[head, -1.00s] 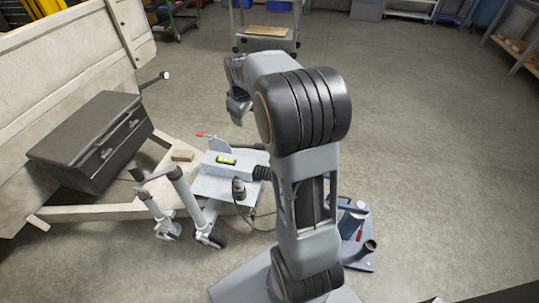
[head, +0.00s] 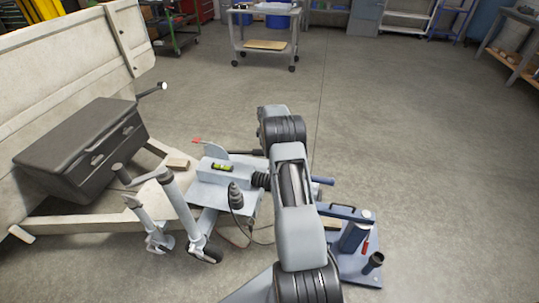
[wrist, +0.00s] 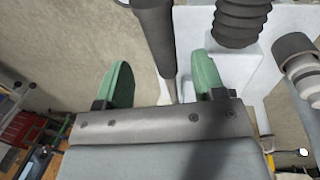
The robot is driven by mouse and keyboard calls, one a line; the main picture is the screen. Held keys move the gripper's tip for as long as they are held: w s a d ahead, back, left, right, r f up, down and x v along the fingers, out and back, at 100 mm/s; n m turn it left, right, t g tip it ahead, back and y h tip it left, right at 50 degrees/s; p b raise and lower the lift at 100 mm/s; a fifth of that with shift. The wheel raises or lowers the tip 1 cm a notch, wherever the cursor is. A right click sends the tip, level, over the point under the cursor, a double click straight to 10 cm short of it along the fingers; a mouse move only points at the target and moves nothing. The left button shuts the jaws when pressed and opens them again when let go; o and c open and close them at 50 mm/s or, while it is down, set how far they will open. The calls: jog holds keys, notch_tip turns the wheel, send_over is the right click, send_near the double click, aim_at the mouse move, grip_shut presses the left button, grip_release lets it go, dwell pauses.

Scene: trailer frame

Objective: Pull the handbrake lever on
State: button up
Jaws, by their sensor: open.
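The lever with a dark grip (wrist: 154,28) and a thin metal rod shows in the wrist view, and I take it for the handbrake lever. In the head view its dark bar (head: 242,153) lies nearly level behind the grey hitch housing, and my arm covers its right end. My gripper (wrist: 163,78) is open, with one green finger on each side of the lever in the wrist view. I see no finger pressing on it, and cannot tell the depth between them.
The black ribbed bellows (wrist: 241,20) is close to the right finger. A jockey-wheel stand (head: 185,215) and dark toolbox (head: 80,150) are left.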

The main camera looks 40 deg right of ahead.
jog(key=f, duration=0.5)
jog(key=w+d+f, duration=0.1)
jog(key=f, duration=0.1)
jog(key=shift+f+b, duration=0.2)
jog(key=shift+b, duration=0.2)
